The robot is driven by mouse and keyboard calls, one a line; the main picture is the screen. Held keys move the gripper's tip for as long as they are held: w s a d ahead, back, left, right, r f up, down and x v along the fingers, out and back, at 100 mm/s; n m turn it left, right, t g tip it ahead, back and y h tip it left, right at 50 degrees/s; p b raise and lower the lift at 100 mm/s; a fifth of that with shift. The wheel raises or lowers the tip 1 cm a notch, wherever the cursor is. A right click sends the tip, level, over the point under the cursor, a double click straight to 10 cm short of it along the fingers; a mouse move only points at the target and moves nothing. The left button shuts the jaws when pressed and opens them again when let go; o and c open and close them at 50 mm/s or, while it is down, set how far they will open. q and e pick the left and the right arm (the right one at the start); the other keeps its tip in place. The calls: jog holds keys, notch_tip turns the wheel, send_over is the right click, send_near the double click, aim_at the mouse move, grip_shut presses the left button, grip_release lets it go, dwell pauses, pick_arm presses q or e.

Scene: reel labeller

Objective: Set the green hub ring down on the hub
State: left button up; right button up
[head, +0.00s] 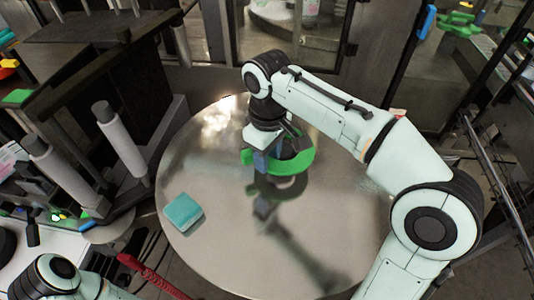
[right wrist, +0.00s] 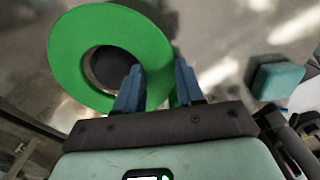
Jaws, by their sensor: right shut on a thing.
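The green hub ring (head: 294,165) is a wide flat ring in my right gripper, above the round metal table (head: 205,250). My right gripper (head: 261,160) is shut on one side of the ring's band. In the right wrist view the ring (right wrist: 72,55) fills the upper left, with the fingers (right wrist: 156,84) on its right side. Through its hole a dark round shape (right wrist: 106,70) shows, off-centre in the opening; I cannot tell whether it is the hub or a reflection. A dark ring-shaped patch lies on the tabletop below. My left gripper is out of frame.
A teal block (head: 183,213) lies on the table's left part. White rollers (head: 120,140) stand on the machine at the left. The table's front is clear, with reflections of my right arm. A red coiled hose (head: 152,276) is at lower left.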

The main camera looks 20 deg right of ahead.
jog(key=shift+r, duration=0.15)
jog(key=o, duration=1.2)
jog(key=shift+s, duration=0.1)
jog(key=shift+r, duration=0.1)
notch_tip(320, 180, up, 12)
